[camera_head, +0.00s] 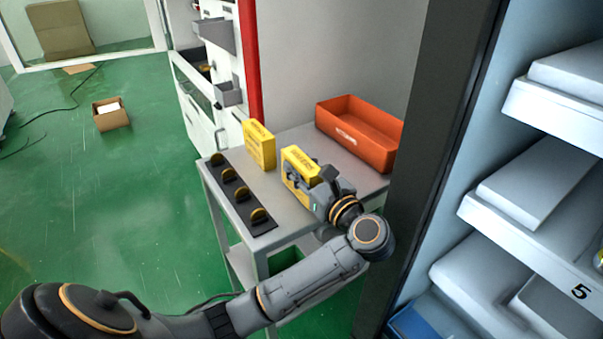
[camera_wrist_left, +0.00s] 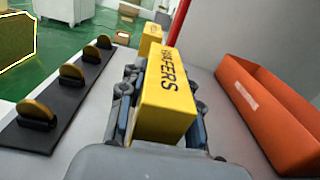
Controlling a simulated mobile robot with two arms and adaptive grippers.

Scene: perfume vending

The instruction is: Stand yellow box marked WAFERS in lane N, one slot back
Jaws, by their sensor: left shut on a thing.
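A yellow box marked WAFERS (camera_wrist_left: 165,100) is between the fingers of my left gripper (camera_wrist_left: 160,85); it also shows in the head view (camera_head: 299,163). My left gripper (camera_head: 308,181) is shut on it, over the grey table (camera_head: 290,218). I cannot tell whether the box still touches the tabletop. A second yellow box (camera_head: 259,145) stands upright on the table to the left of the held one. Part of it shows behind the held box in the left wrist view (camera_wrist_left: 150,38). My right gripper is not in view.
An orange bin (camera_head: 371,150) stands at the table's back right. A dark strip with several gold discs (camera_head: 258,214) lies along the table's left edge. White shelves (camera_head: 535,240), one labelled 5, are at the right behind a dark upright post (camera_head: 432,150).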

